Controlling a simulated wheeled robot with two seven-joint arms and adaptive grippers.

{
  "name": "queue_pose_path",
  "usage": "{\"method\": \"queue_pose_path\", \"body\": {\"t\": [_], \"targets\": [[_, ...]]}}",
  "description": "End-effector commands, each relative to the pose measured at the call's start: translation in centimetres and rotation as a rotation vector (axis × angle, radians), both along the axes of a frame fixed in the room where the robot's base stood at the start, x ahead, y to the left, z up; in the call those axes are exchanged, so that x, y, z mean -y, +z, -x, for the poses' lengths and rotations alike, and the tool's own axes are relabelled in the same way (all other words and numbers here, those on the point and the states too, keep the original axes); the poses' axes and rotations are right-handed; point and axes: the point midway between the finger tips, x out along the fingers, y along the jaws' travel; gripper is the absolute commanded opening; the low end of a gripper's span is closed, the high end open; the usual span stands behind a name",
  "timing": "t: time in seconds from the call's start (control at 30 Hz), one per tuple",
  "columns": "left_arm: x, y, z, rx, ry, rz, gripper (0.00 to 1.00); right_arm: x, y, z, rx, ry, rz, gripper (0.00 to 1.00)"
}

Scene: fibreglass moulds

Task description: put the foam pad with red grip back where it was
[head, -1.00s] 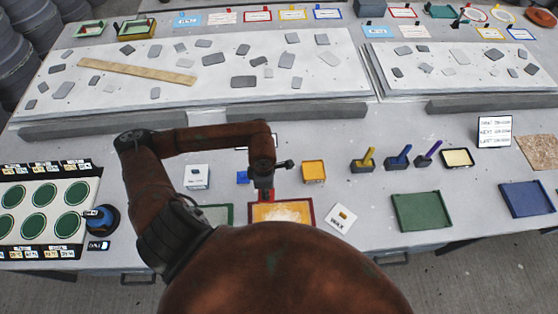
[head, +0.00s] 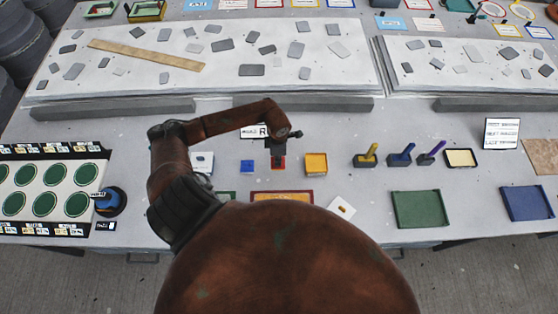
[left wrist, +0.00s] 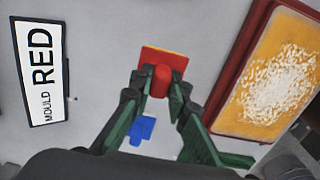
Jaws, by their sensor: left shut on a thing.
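My left gripper (head: 278,150) is shut on the red grip of the foam pad (head: 278,165). In the left wrist view, the green fingers of the gripper (left wrist: 161,88) close around the red grip (left wrist: 161,76), and the pad (left wrist: 165,57) shows beyond it, red with a thin yellow edge. The pad is over the table between a blue pad (head: 247,167) and an orange-yellow block (head: 316,163). I cannot tell whether it touches the table. A sign reading MOULD RED (left wrist: 42,70) stands close by. My right gripper is not in view.
A red-rimmed tray with white flakes on yellow (left wrist: 270,85) lies nearer me, mostly hidden by my body in the head view. A white box (head: 202,162), a white card (head: 342,207) and a green tray (head: 420,209) stand around. A grey bar (head: 300,103) runs behind.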

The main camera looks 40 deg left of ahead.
Motion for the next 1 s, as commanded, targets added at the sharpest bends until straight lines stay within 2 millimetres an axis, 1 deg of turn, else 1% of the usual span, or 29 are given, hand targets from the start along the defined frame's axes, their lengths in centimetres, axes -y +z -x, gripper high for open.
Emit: {"method": "queue_pose_path", "body": {"t": [0.17, 0.3, 0.4, 0.67, 0.77, 0.8, 1.0], "targets": [[-0.2, -1.1, -0.9, -0.001, -0.001, 0.002, 0.0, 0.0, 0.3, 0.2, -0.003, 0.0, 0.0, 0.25], [0.0, -3.0, -0.8, -0.002, -0.002, 0.003, 0.0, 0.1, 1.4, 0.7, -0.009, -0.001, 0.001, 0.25], [-0.1, -3.8, -0.8, -0.002, -0.003, 0.003, 0.0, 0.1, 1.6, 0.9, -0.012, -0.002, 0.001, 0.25], [-0.2, -4.1, -0.8, 0.0, -0.004, 0.0, 0.0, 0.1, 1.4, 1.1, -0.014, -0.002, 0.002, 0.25], [-0.2, -4.4, -0.9, 0.0, -0.004, 0.0, 0.0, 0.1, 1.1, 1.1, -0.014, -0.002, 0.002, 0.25], [-0.1, -4.5, -0.8, 0.001, -0.004, 0.001, 0.16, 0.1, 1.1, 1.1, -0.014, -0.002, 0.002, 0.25], [-0.1, -4.3, -0.8, 0.001, -0.004, 0.001, 0.3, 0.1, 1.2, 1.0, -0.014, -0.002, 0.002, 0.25]]}}
